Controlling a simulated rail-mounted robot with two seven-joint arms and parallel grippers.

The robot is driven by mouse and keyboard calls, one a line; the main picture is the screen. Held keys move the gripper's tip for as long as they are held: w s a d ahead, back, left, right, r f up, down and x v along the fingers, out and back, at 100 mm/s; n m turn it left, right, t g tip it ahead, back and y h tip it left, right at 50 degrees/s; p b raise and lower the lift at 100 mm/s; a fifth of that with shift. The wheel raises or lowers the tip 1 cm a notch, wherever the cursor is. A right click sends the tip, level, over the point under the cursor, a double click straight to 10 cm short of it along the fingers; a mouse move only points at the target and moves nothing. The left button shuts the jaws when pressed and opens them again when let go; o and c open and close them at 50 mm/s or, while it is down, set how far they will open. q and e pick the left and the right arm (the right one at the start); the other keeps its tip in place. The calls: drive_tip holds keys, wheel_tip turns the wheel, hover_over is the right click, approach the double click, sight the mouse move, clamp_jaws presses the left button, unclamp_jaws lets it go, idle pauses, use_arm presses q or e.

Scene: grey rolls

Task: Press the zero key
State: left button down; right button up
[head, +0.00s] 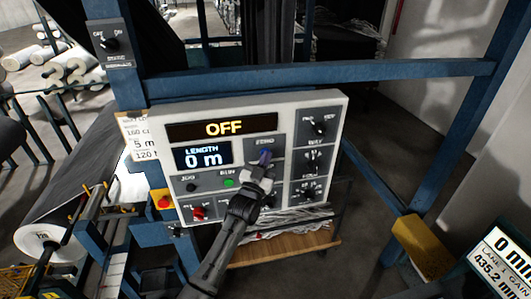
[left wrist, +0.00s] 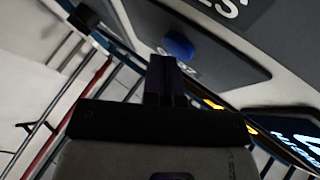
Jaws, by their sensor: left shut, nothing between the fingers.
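The control panel (head: 250,103) is a light box with dark sections. Its upper display reads OFF and the smaller blue display (head: 203,155) reads LENGTH 0 m. The zero key (head: 265,155) is a blue button under the label ZERO, right of the length display. My left gripper (head: 262,170) is shut and empty, its tips just below and in front of the key. In the left wrist view the blue key (left wrist: 179,46) shows just beyond the closed fingertips (left wrist: 167,66). I cannot tell whether they touch it. My right gripper is not in view.
Dials (head: 318,126) line the panel's right side. A green button (head: 229,183) and a red knob (head: 198,212) are at lower left. A blue frame bar (head: 330,72) crosses behind the panel. Grey rolls (head: 75,68) lie at far left; a yellow block (head: 422,246) is at right.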

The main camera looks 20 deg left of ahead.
use_arm(q)
drive_tip(key=shift+s+d+p, duration=0.35)
drive_tip(key=shift+s+p, duration=0.05)
drive_tip(key=shift+s, duration=0.1)
drive_tip(key=s+d+p, duration=0.2)
drive_tip(key=s+p, duration=0.1)
drive_tip(key=s, duration=0.1)
drive_tip(key=shift+s+d+p, duration=0.1)
drive_tip(key=shift+d+p, duration=0.25)
drive_tip(key=shift+d, duration=0.05)
idle(0.8)
